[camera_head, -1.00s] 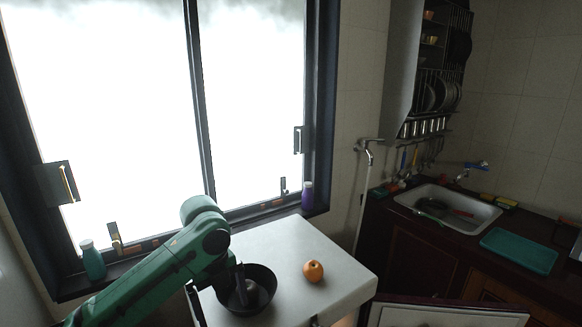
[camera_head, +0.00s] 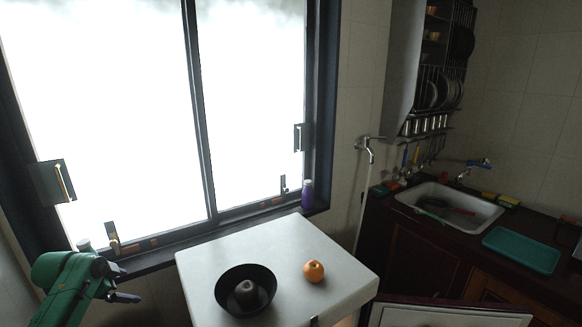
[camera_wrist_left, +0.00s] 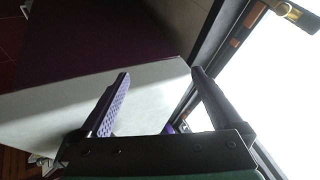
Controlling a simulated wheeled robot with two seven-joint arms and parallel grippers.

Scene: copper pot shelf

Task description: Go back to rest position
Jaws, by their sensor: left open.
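My left gripper (camera_head: 126,288) is at the lower left in the head view, left of the white table and apart from it. In the left wrist view my left gripper (camera_wrist_left: 158,88) shows its two fingers spread, with nothing between them. A dark bowl (camera_head: 228,292) stands on the white table (camera_head: 335,260). A dark round item (camera_head: 247,294) sits in the bowl. An orange fruit (camera_head: 314,271) lies on the table to the right of the bowl. My right gripper does not show.
A window (camera_head: 110,120) with a dark frame and sill runs behind the table. A purple bottle (camera_head: 308,194) stands on the sill. At the right are a sink (camera_head: 420,192), a teal tray (camera_head: 520,250) and a dish rack (camera_head: 440,85).

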